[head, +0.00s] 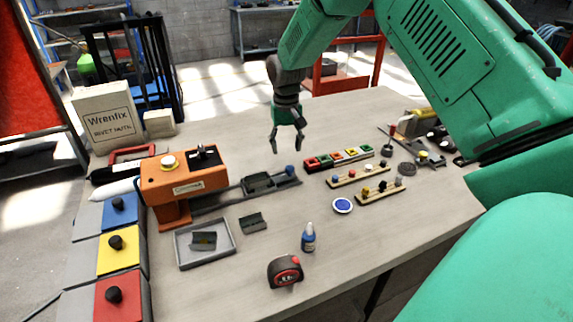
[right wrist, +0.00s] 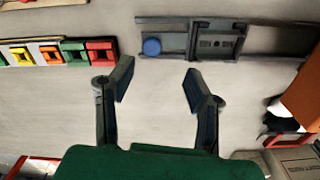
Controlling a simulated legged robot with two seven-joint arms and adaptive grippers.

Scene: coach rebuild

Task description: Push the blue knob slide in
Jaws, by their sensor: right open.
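The blue knob (head: 290,170) is at the right end of a dark slide (head: 262,183) on a rail, which leads left to an orange machine (head: 184,178). In the right wrist view, the blue knob (right wrist: 152,47) sits at the slide's left end, beside a dark block (right wrist: 216,43). My right gripper (head: 286,148) is open and empty above the table, behind the rail and apart from the knob. The right wrist view shows its two fingers (right wrist: 155,85) spread, with the knob beyond them. My left gripper is not in view.
Right of the slide are a row of coloured blocks (head: 338,158) and two peg boards (head: 358,174). In front are a grey tray (head: 233,240), a blue bottle (head: 308,238) and a tape measure (head: 285,271). Coloured boxes (head: 118,255) line the left edge.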

